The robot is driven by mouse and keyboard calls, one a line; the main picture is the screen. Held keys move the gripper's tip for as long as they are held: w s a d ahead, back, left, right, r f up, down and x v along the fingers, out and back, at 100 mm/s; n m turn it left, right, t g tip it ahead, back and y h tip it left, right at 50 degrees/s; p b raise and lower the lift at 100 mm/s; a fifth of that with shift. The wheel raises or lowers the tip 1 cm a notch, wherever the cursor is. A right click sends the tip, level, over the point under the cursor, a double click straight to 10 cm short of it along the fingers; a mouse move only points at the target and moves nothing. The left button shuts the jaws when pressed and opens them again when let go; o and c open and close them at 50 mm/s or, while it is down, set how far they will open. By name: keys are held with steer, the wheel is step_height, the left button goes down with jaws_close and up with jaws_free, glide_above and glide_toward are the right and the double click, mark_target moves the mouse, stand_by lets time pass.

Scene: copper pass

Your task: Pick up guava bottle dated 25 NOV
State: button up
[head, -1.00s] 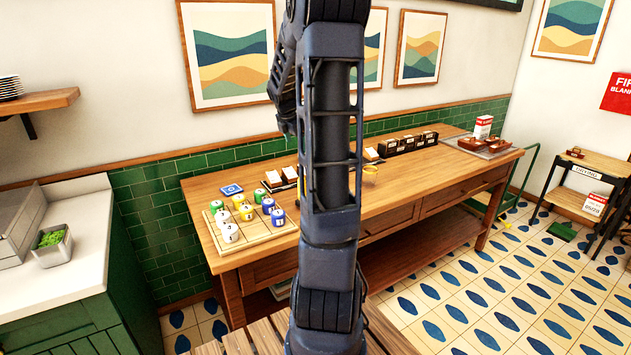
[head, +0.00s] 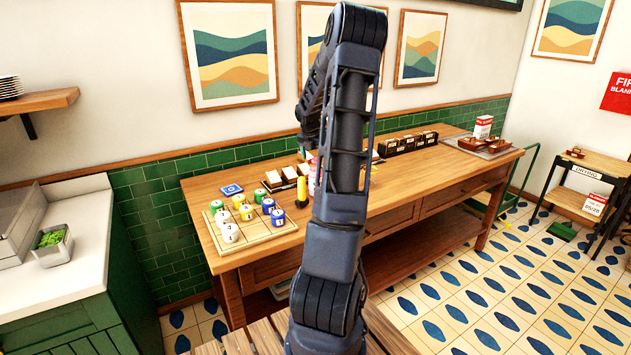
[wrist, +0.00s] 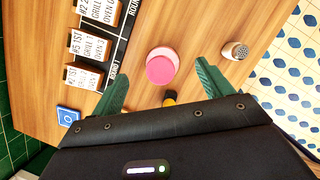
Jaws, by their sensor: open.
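A pink round-topped bottle (wrist: 162,65), seen from above in the wrist view, stands on the wooden table; I take it for the guava bottle. No date on it can be read.
A yellow and dark object (head: 302,190) stands close by, partly hidden by my gripper in the wrist view (wrist: 170,97). A silver-topped shaker (wrist: 235,51) is to the right. Labelled card holders (wrist: 88,48) lie left. A board (head: 250,238) holds several coloured pieces.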

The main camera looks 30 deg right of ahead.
mark_target(312, 171)
steer(key=s+x, duration=0.1)
steer(key=x, duration=0.5)
steer(key=shift+w, duration=0.45)
steer(key=shift+a, duration=0.1)
jaws_close()
